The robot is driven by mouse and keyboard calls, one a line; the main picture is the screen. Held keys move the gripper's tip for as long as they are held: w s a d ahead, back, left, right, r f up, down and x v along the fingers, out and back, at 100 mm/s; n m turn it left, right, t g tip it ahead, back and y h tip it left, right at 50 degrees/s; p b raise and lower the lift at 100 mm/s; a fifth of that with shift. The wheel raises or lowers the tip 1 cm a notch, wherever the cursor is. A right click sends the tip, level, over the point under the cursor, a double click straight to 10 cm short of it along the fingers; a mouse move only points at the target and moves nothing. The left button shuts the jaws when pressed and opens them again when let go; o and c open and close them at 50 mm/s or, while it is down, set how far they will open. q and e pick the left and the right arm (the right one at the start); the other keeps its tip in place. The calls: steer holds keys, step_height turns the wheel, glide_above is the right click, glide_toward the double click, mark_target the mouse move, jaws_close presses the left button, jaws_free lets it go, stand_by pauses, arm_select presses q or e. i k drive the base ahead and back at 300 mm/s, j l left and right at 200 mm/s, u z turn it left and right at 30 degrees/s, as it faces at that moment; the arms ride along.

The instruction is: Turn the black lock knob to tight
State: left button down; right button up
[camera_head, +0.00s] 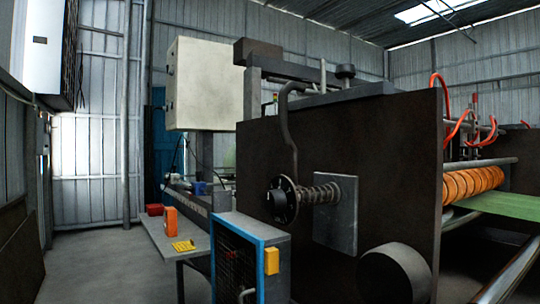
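A black round knob (283,200) sits at the end of a threaded or coiled shaft (320,194) that comes out of a grey square plate (336,215) on the machine's dark side panel (390,150). I take it to be the lock knob, though I see no label. Its tight or loose state cannot be read from here. A smaller dark knob (345,72) stands on top of the machine. A bent grey bar (288,120) hangs down close to the black knob. Neither of my grippers is in view.
A blue-framed mesh box (240,262) with a yellow block (271,261) stands below the knob. A dark cylinder (396,273) juts from the panel at lower right. A small table (158,232) holds an orange box (170,221). The floor at left is clear.

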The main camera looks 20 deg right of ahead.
mark_target(343, 69)
steer(key=i+j+z, duration=0.1)
steer(key=z, duration=0.75)
steer(key=j+z, duration=0.2)
steer(key=z, duration=0.2)
steer(key=i, duration=0.05)
